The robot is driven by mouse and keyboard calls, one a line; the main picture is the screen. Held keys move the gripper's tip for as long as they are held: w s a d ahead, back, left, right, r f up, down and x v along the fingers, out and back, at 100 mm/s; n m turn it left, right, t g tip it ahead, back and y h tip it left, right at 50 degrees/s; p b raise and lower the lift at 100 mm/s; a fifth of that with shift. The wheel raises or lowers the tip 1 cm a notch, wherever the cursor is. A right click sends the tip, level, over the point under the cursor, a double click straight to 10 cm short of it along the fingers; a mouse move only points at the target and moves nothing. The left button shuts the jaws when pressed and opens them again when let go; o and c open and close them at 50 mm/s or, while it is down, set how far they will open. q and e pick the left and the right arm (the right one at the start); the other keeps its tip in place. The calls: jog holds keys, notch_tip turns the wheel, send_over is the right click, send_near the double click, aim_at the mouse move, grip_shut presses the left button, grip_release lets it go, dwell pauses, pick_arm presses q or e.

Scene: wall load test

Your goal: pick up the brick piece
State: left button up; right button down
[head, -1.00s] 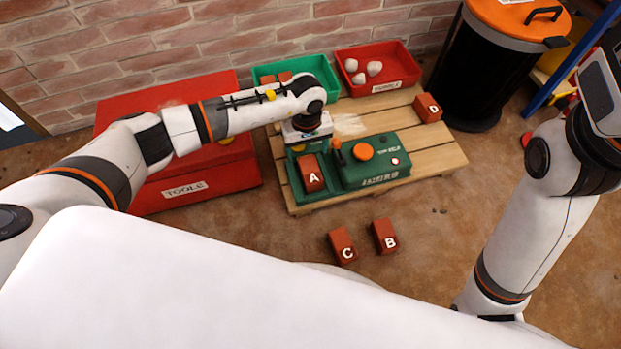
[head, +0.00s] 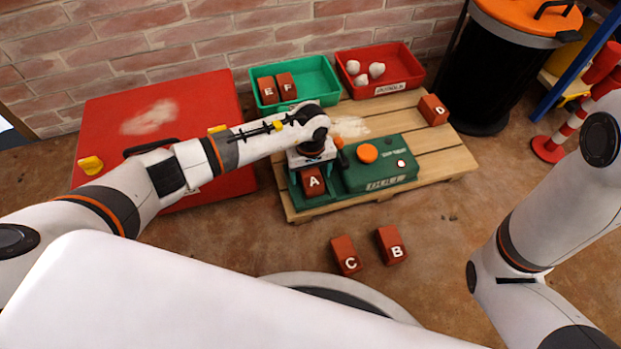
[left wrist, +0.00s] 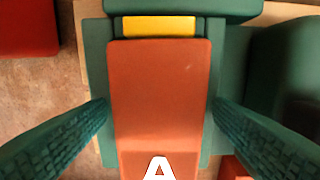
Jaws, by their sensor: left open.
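Brick A (head: 313,184), reddish with a white letter, sits in the green machine (head: 383,178) on the wooden pallet. My left gripper (head: 312,168) is right over it, and the white wrist hides the brick's far part. In the left wrist view brick A (left wrist: 160,85) lies between my two dark green ribbed fingers, which are open with a small gap on each side. Bricks B (head: 391,245) and C (head: 346,255) lie on the floor. Brick D (head: 433,109) is on the pallet; bricks E (head: 268,90) and F (head: 287,86) are in the green bin (head: 322,78). My right gripper is out of view.
A red toolbox (head: 108,118) stands left of the pallet (head: 445,163). A red bin (head: 408,68) with several white lumps is behind the machine. A black bin with an orange lid (head: 490,80) and a red-white post (head: 565,135) stand at the right.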

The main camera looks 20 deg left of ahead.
pick_arm(q)
jog(key=shift+r, duration=0.1)
jog(key=c, duration=1.5)
